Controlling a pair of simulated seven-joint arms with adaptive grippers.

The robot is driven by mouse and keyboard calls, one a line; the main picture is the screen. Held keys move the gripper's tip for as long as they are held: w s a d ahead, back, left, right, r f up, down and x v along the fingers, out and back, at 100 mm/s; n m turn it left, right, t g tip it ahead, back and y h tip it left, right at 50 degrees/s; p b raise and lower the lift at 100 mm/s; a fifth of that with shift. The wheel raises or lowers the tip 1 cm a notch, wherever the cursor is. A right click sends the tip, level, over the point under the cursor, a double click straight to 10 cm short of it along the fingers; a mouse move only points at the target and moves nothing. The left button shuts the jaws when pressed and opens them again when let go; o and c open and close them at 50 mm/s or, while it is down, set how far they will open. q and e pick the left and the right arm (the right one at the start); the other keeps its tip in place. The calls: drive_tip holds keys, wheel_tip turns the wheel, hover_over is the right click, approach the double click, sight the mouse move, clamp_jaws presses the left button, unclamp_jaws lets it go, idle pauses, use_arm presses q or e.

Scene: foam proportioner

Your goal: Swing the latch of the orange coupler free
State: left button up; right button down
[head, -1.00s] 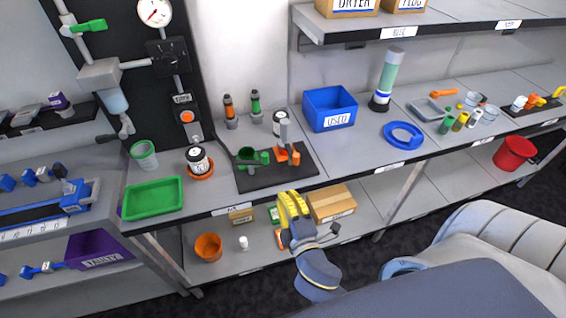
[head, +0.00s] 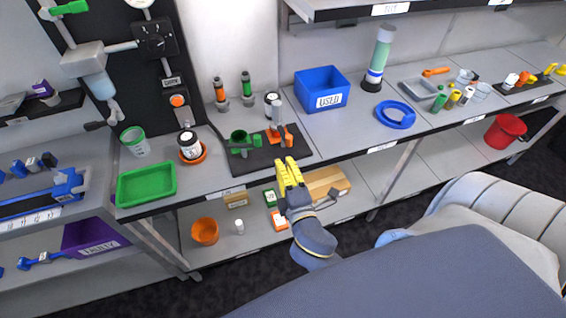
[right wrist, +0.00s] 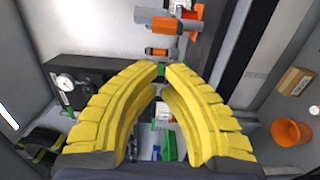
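The orange coupler (head: 278,138) sits on the right part of a black mat (head: 262,158) in the head view, with a grey upright piece rising from it. A green coupler (head: 242,141) sits to its left. My right gripper (head: 286,161), with yellow fingers, is in front of the mat's near edge, just below the orange coupler in the picture and apart from it. In the right wrist view the fingertips (right wrist: 162,70) lie close together, holding nothing I can make out; an orange and grey fitting (right wrist: 167,24) shows beyond them. My left gripper is not in view.
A jar (head: 189,146) and a green tray (head: 147,184) are to the left. Below, a lower shelf holds a carton (head: 325,184) and an orange bucket (head: 205,231).

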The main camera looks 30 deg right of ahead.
sight(284, 133)
drive_tip(key=shift+x, duration=4.1)
